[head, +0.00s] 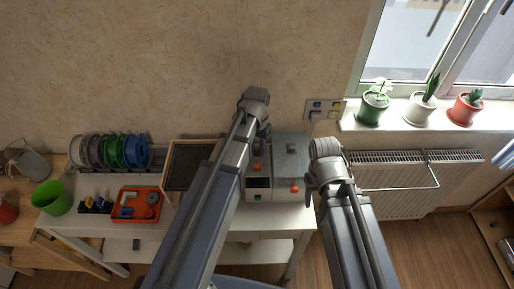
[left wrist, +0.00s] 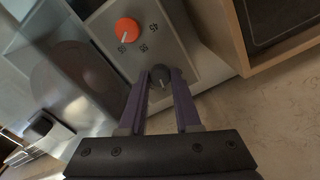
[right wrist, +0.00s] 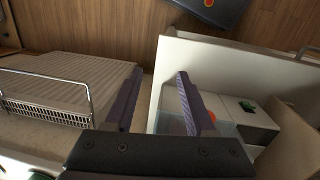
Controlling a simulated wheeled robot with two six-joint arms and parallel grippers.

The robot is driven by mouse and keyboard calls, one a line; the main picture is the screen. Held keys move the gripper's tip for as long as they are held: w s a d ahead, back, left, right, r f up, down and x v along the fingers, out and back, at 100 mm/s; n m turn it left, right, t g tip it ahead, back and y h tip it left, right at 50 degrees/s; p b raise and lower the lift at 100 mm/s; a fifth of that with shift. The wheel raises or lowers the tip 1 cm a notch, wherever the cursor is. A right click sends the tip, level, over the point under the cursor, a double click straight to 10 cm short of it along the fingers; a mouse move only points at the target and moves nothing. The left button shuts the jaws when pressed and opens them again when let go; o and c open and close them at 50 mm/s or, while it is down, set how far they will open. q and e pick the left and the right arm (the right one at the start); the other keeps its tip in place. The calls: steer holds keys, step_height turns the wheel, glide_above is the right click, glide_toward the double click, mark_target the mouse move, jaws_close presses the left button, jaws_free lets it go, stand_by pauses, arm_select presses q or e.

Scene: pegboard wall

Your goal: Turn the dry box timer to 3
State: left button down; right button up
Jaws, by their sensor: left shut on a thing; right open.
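The dry box (head: 290,150) is a grey box on the white table, partly hidden behind my left arm in the head view. In the left wrist view its front panel (left wrist: 188,40) carries an orange knob (left wrist: 126,30) with a white mark and printed numbers around it. Below it is a dark timer knob (left wrist: 160,73). My left gripper (left wrist: 161,80) is shut on this dark knob, with a fingertip on each side. The timer's scale and setting cannot be read. My right gripper (right wrist: 157,82) is open and empty, right of the dry box.
A radiator (head: 400,185) is at the right, under a sill with potted plants (head: 420,112). A wall outlet (head: 325,109) is above the box.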

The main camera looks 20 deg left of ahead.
mark_target(257, 151)
arm_select(q)
steer(key=m, duration=0.4)
steer(key=shift+m, duration=2.8)
steer(key=c, duration=0.6)
jaws_free()
steer(key=shift+r, duration=0.1)
step_height(257, 151, up, 8)
steer(key=p, duration=0.8)
steer(key=shift+f, duration=0.2)
